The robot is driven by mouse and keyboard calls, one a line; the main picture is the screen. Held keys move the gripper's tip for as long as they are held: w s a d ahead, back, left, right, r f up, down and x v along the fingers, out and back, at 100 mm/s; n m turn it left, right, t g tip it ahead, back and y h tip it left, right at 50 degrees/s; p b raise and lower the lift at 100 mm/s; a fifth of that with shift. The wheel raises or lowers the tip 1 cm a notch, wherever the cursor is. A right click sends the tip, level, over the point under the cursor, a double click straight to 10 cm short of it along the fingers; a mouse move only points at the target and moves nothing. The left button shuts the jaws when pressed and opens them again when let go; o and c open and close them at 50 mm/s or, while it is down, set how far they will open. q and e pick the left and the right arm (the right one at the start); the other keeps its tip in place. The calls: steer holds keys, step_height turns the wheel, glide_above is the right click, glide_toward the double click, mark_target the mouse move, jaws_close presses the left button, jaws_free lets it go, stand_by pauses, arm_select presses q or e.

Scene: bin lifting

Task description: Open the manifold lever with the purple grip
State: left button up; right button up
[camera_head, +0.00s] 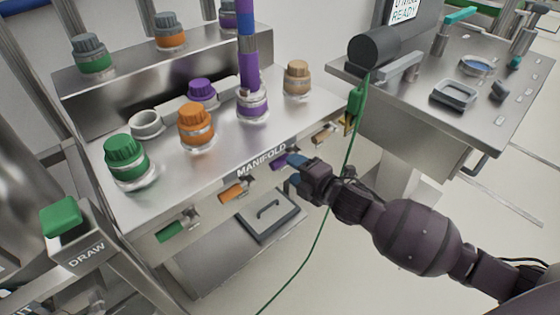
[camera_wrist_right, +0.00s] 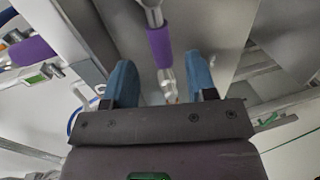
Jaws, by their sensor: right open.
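The manifold (camera_head: 262,160) is a steel cabinet with a row of levers along its front edge. The lever with the purple grip (camera_head: 279,162) is partly hidden by my right gripper (camera_head: 290,172), which is at the front edge beside it. In the right wrist view, the purple grip (camera_wrist_right: 159,47) on its metal lever stands beyond and between the two blue fingertips of my right gripper (camera_wrist_right: 162,75). The gripper is open, with visible space on both sides of the lever. I cannot tell whether a finger touches it. My left gripper is out of view.
Neighbouring levers have green (camera_head: 170,231), orange (camera_head: 232,192) and tan (camera_head: 322,136) grips. A green cable (camera_head: 333,200) hangs close to my right wrist. A purple pipe (camera_head: 249,65) rises from the manifold top. A steel side table (camera_head: 430,110) stands at right.

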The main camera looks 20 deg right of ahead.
mark_target(284, 164)
steer(key=b+x, duration=0.1)
steer(key=x, duration=0.3)
steer(key=shift+s+f, duration=0.1)
steer(key=shift+f, duration=0.05)
steer(key=shift+x, duration=1)
jaws_close()
